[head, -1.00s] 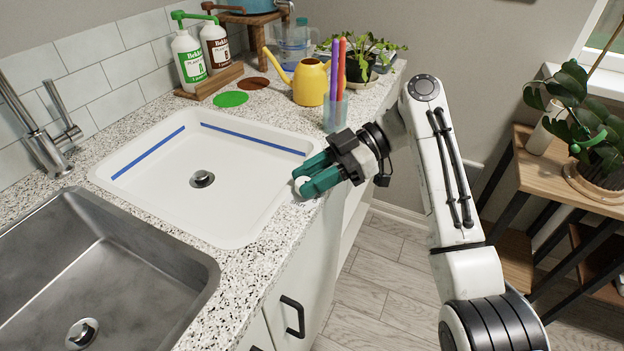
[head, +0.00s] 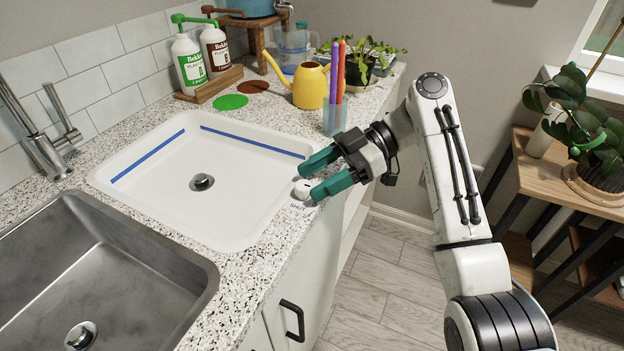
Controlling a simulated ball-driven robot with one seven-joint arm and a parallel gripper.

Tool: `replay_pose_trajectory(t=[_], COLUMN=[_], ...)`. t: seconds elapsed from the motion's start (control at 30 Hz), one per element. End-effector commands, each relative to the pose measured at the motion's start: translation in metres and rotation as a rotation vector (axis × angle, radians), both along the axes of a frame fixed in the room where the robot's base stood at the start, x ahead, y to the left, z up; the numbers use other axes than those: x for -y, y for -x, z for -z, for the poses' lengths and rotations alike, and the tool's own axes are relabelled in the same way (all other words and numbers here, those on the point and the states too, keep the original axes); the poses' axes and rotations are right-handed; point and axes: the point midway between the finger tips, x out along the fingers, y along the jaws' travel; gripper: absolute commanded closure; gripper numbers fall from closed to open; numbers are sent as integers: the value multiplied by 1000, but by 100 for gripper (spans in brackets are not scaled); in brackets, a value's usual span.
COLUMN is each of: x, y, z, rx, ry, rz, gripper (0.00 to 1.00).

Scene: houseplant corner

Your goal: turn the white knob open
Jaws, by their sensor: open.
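The white knob (head: 302,188) sits on the speckled counter by the right rim of the white basin (head: 232,236). The word SHUT is printed on the counter just in front of it. The knob's pointer direction is too small to tell. My gripper (head: 307,178) has two teal fingers spread apart and empty. One finger is behind the knob and the other is in front and to its right, near the knob's edge. I cannot tell whether a finger touches it.
A clear cup with pens (head: 335,115) and a yellow watering can (head: 309,84) stand behind my gripper. Two pump bottles (head: 188,60) stand at the back. A steel sink (head: 100,270) is at front left. A plant table (head: 560,175) is at right.

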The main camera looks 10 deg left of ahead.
Motion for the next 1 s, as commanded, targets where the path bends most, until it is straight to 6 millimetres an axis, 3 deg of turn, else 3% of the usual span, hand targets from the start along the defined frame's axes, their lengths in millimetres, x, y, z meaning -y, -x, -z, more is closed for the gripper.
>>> replay_pose_trajectory(t=[0.3, 0.5, 1.0], x=[53, 72, 76], y=[-26, -35, -37], z=[-25, -33, -34], rx=[0, 0, 0], ry=[2, 2, 1], rz=[4, 1, 0], gripper=[42, 42, 42])
